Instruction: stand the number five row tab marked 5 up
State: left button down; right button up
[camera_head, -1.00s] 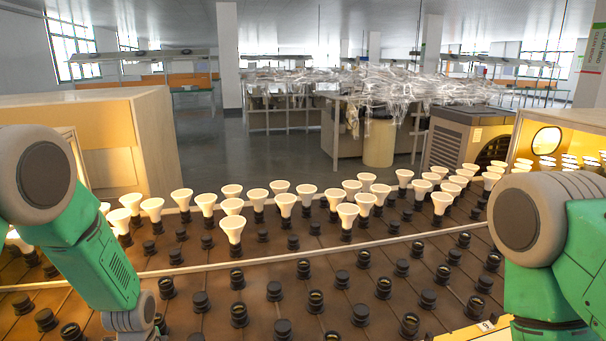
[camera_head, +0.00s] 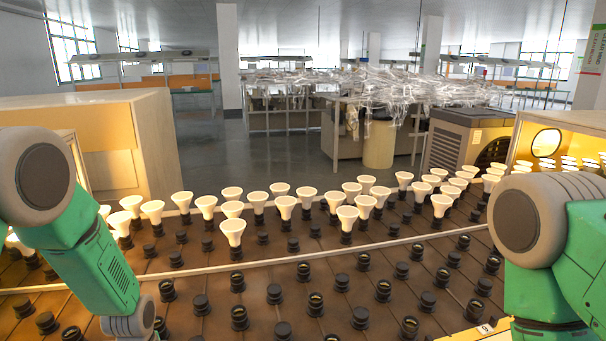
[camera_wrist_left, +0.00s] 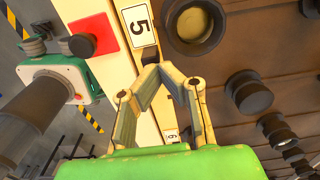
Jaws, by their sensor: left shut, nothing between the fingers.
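The row tab marked 5 (camera_wrist_left: 139,27) is a white plate with a black numeral in a black frame. It shows in the left wrist view on a cream rail, its face toward the camera, and it looks flat against the rail. My left gripper (camera_wrist_left: 151,60) is shut and empty. Its fingertips meet just below the tab's lower end in the picture, by a small dark piece. I cannot tell whether they touch it. In the head view my left gripper is out of the picture below my left wrist. My right gripper is not in view.
Another tab, marked 6 (camera_wrist_left: 171,136), sits further along the rail. Black sockets (camera_wrist_left: 194,26) crowd the right side. Lit bulbs (camera_head: 233,228) stand in rows in the head view.

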pick_arm(q)
jog(key=shift+s+d+r+p, duration=0.1)
jog(key=shift+s+r+p, duration=0.2)
jog(key=shift+s+p, duration=0.2)
dwell(0.7)
jog(key=shift+s+d+r+p, duration=0.2)
jog(key=shift+s+p, duration=0.5)
jog(key=shift+p, duration=0.05)
dwell(1.3)
jog(key=shift+w+r, duration=0.1)
jog(key=shift+r, duration=0.05)
jog(key=shift+w+a+r+p, duration=0.1)
jog(key=shift+w+r+p, duration=0.2)
jog(key=shift+r, duration=0.15)
jog(key=shift+w+a+r+p, duration=0.1)
jog(key=shift+w+r+p, duration=0.15)
jog(key=shift+r, duration=0.2)
jog(key=shift+r, duration=0.1)
notch_tip(320, 180, up, 6)
jog(key=p, duration=0.4)
jog(key=shift+p, duration=0.3)
